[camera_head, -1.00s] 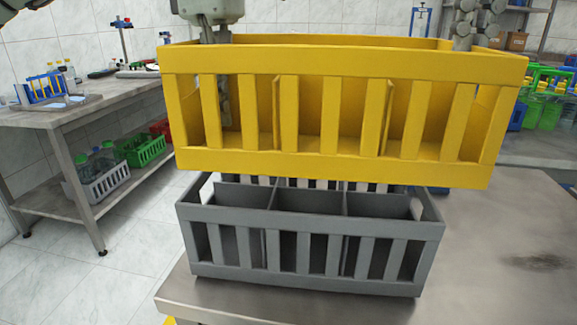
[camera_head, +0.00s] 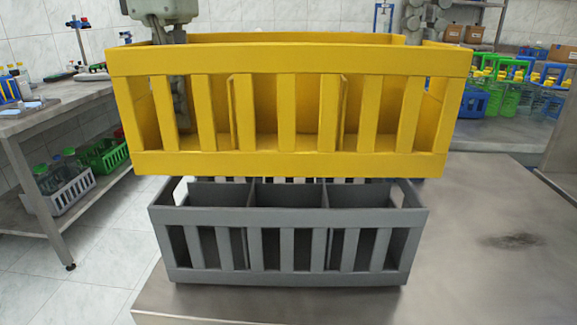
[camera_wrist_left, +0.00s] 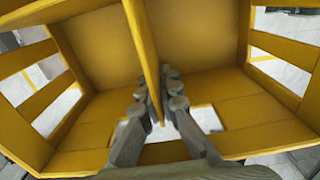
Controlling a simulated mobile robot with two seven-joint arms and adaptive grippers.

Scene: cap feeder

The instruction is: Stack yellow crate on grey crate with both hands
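The yellow crate (camera_head: 288,163) is in the air above the grey crate (camera_head: 288,218), roughly level and centred over it in the head view. The grey crate stands upright and empty on the metal table, with two dividers showing inside. My left gripper (camera_head: 182,100) reaches down at the left part of the yellow crate. In the left wrist view its fingers (camera_wrist_left: 157,88) close on either side of a yellow panel of the crate (camera_wrist_left: 195,40). My right gripper (camera_head: 425,18) is at the crate's right end, its fingertips hidden by the crate.
The metal table (camera_head: 480,270) is clear to the right of the grey crate. A side bench (camera_head: 60,105) at left has a lower shelf with a white basket (camera_head: 70,192) and a green basket (camera_head: 108,158). Green and blue racks (camera_head: 500,85) stand at the back right.

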